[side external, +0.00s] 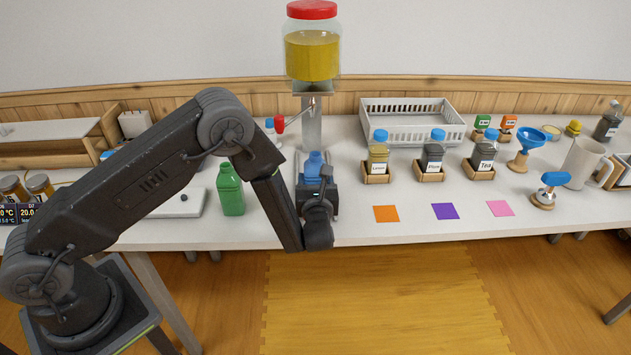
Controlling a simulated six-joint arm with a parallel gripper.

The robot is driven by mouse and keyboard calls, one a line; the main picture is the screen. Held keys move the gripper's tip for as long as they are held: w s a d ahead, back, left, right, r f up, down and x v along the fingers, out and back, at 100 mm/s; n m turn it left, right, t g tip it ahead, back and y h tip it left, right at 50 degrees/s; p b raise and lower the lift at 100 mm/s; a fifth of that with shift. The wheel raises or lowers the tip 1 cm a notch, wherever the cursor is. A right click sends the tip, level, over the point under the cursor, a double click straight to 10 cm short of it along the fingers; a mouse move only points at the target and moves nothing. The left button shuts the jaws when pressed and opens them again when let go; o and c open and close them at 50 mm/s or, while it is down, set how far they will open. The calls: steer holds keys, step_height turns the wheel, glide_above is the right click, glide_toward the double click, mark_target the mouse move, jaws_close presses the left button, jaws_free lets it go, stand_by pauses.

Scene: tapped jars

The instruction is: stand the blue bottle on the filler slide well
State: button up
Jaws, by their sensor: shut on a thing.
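The blue bottle (314,163) stands upright in front of the filler's post, below the big jar. My gripper (316,178) is shut on the blue bottle from the near side. My dark hand hides the bottle's lower part and most of the slide well, so I cannot tell whether the bottle's base touches it. The filler (311,125) is a grey post carrying a red-lidded jar (312,55) of yellow liquid. A red tap handle (280,124) sticks out at its left.
A green bottle (231,190) stands close left of my gripper. The table front between gripper and orange square is clear.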

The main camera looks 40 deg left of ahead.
steer(key=shift+f, duration=0.3)
stand_by(0.5)
steer(key=o, duration=1.1)
steer(key=shift+c, duration=0.2)
steer(key=shift+v, duration=3.95)
